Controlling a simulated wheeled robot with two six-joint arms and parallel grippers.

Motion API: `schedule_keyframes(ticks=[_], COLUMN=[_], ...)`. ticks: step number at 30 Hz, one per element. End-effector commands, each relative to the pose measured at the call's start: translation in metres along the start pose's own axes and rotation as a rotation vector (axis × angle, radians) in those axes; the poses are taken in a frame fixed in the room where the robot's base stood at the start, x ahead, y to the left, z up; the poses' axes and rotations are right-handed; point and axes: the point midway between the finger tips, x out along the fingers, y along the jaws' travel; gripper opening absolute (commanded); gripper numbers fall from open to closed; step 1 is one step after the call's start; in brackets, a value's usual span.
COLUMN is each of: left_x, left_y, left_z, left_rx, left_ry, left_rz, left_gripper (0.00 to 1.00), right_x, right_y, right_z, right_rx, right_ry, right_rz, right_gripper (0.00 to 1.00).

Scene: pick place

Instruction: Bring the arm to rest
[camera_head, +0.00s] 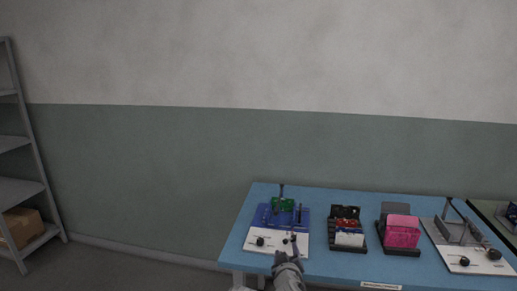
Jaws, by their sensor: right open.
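My right gripper (291,245) is at the front edge of the blue table (335,265), low in the head view. Its arm comes up from the bottom edge, and the fingers are small, dark and apart. It is in front of a blue and white fixture board (273,241) with a green circuit board (283,203) at its back. I see nothing held in the gripper. My left gripper is not in view.
On the table, right of the fixture, stand a black box with red and white contents (349,239), a pink container (402,231) and a grey device (459,236). A grey shelf (22,190) with a cardboard box (22,226) stands at the far left. Floor between is clear.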

Motion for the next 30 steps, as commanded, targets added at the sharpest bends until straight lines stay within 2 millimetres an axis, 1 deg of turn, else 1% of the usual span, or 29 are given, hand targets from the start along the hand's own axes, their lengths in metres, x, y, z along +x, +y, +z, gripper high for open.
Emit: schedule_keyframes(ticks=[5, 8, 11, 14, 15, 17, 18, 21, 24, 29, 30], left_x=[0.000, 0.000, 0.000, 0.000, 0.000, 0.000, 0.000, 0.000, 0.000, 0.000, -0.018], left_y=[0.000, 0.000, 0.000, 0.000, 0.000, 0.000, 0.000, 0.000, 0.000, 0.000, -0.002], left_z=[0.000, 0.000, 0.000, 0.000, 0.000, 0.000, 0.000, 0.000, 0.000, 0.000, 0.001], left_rx=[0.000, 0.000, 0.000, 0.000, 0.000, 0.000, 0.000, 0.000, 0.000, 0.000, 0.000], left_ry=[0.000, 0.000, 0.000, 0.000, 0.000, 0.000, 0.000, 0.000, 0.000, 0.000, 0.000], left_rz=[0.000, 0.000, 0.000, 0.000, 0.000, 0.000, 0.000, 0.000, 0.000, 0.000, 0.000], left_gripper=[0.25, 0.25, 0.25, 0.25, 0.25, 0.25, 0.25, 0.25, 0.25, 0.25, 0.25], right_x=[-0.003, -0.008, -0.017, -0.034, -0.043, -0.060, -0.072, -0.102, -0.131, -0.177, -0.180], right_y=[-0.005, -0.010, -0.019, -0.034, -0.042, -0.055, -0.064, -0.082, -0.097, -0.116, -0.106], right_z=[0.026, 0.047, 0.072, 0.100, 0.113, 0.130, 0.140, 0.159, 0.171, 0.182, 0.167], right_rx=[0.029, 0.047, 0.065, 0.079, 0.084, 0.086, 0.085, 0.076, 0.060, 0.026, 0.028], right_ry=[-0.128, -0.230, -0.353, -0.508, -0.580, -0.691, -0.760, -0.912, -1.037, -1.212, -1.204], right_rz=[-0.003, -0.014, -0.036, -0.081, -0.108, -0.156, -0.190, -0.277, -0.365, -0.509, -0.502], right_gripper=[0.59, 0.59, 0.59, 0.59, 0.59, 0.59, 0.59, 0.59, 0.59, 0.59, 0.59])
